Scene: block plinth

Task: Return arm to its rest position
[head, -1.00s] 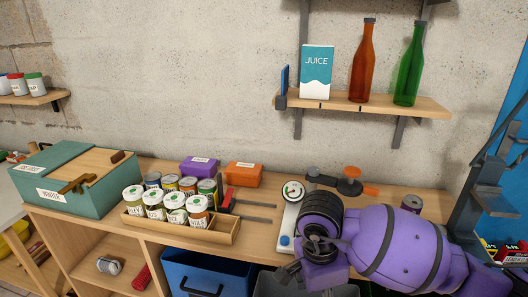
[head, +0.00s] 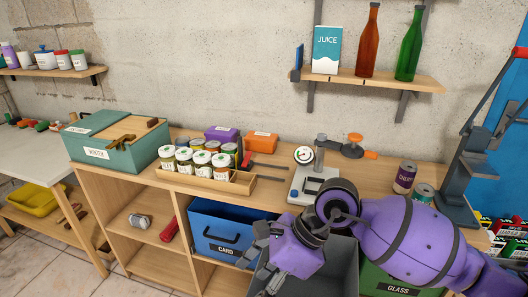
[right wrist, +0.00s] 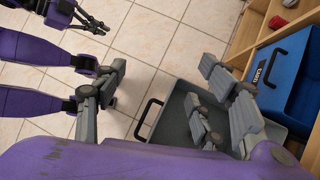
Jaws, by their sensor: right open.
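My right arm, purple with dark bands, comes in from the right in the head view.
The wooden bench (head: 285,180) carries a green WINTER box (head: 110,150), a tray of jars (head: 210,176), a scale (head: 305,185) and cans (head: 404,177). A wall shelf (head: 365,80) holds juice and bottles. A green GLASS bin (head: 395,284) stands at right. Floor tiles at lower left are clear.

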